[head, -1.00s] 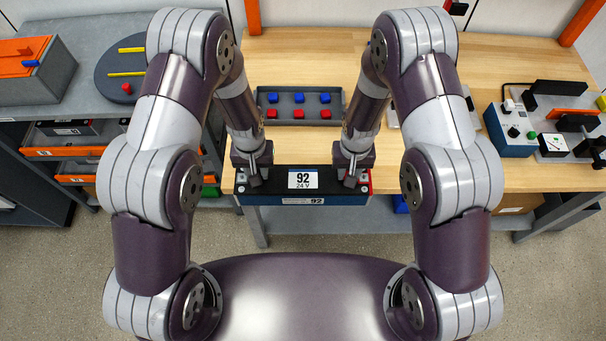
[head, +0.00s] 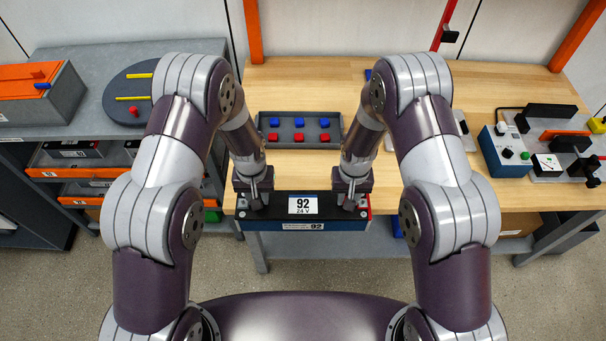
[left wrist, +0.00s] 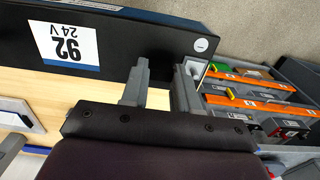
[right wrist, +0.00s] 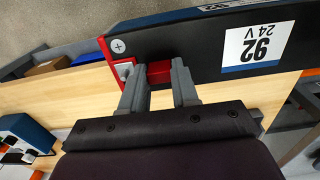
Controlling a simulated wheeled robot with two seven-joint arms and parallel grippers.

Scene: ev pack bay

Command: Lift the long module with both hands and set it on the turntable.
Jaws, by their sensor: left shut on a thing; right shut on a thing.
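The long module (head: 279,226) is a dark block with a blue front and a white "92 24 V" label. It is at the near edge of the wooden bench, level in the head view. My left gripper (head: 256,204) is shut on its left part, and my right gripper (head: 349,203) is shut on its right part. The left wrist view shows the module (left wrist: 150,38) at the left fingers; the right wrist view shows its red end piece (right wrist: 104,52) by the right fingers. The turntable (head: 124,88), a dark grey disc with yellow strips and a red knob, is on the grey bench at the left.
A tray (head: 340,141) of blue and red blocks stands on the wooden bench (head: 420,180) beyond the module. Blue and grey devices (head: 503,150) stand at the right. An orange-lidded grey box (head: 65,98) is left of the turntable. Shelves with orange-fronted trays (head: 50,172) lie below it.

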